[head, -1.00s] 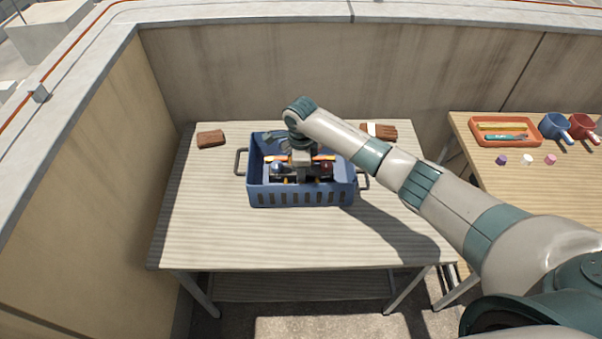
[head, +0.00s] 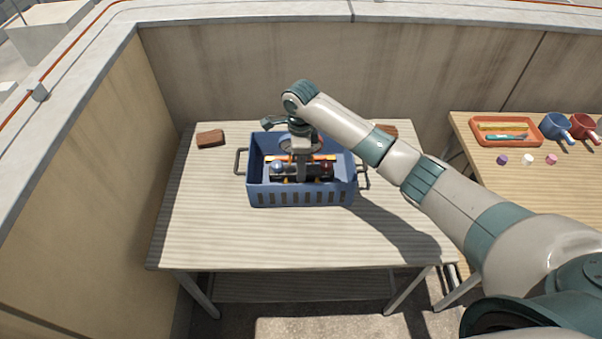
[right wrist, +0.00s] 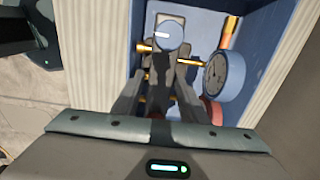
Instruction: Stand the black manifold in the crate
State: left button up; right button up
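The black manifold (head: 314,173) is inside the blue crate (head: 300,194), its body running left to right, with a blue gauge at the left and a red one at the right. The right wrist view shows its blue gauge (right wrist: 222,74) and brass fittings between the crate walls. I cannot tell whether its base rests flat. My right gripper (head: 301,178) points down into the crate over the middle of the manifold. In the right wrist view its two fingers (right wrist: 165,75) stand apart, and it looks open. Its arm and fingers hide part of the manifold. My left gripper is not in view.
An orange item (head: 325,157) lies behind the manifold in the crate. A brown block (head: 210,138) is at the table's back left; another (head: 388,130) is partly behind my arm. The front of the table (head: 290,240) is clear. A second table holds an orange tray (head: 480,140) and pots.

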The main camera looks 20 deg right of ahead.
notch_tip(320, 180, up, 8)
jog(key=shift+f+b, duration=0.2)
jog(key=shift+b, duration=0.3)
jog(key=shift+f, duration=0.1)
dwell(0.4)
